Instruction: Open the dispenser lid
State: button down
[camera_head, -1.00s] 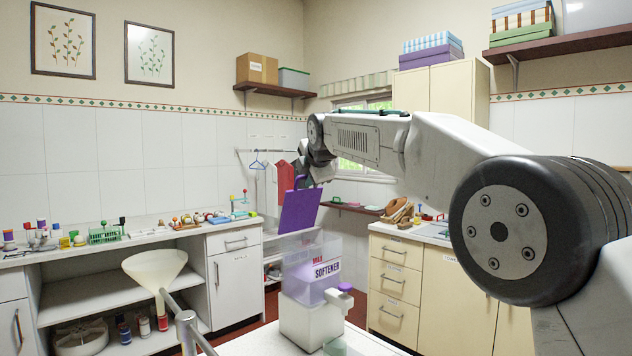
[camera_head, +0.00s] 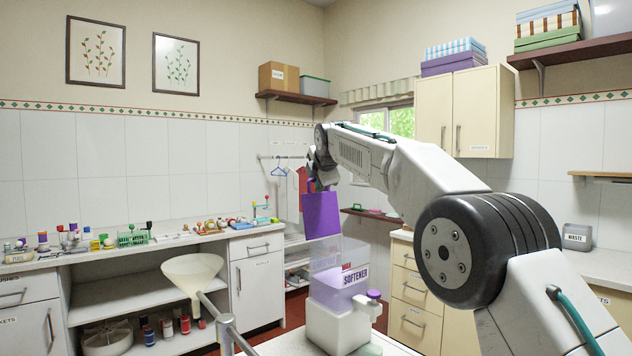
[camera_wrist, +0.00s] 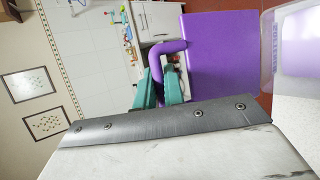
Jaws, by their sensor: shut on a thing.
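The dispenser (camera_head: 335,318) has a white base and a clear tank with a "SOFTENER" label. Its purple lid (camera_head: 322,216) stands raised, roughly upright, at the tank's left upper edge. My gripper (camera_head: 318,184) is at the top of the lid, small and partly hidden by my arm in the head view. In the wrist view, the green fingers of my gripper (camera_wrist: 160,88) are shut on the lid's purple handle (camera_wrist: 168,48). The lid (camera_wrist: 222,58) lies beside the clear tank (camera_wrist: 300,40), its edge close to the rim. The hinge itself is not clear.
A cream funnel (camera_head: 192,270) on a metal stand is left of the dispenser. A counter (camera_head: 150,246) with small items runs along the left wall. Cream drawers (camera_head: 415,290) stand behind at right. A blue hanger and red cloth (camera_head: 306,185) hang behind the lid.

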jog(key=shift+w+a, duration=0.1)
jog(key=shift+a, duration=0.1)
jog(key=shift+d+r, duration=0.1)
jog(key=c, duration=1.5)
grip_release()
jog(key=shift+d, duration=0.1)
jog(key=v, duration=0.7)
jog(key=shift+s+r, duration=0.15)
jog(key=shift+s, duration=0.1)
jog(key=shift+d, duration=0.1)
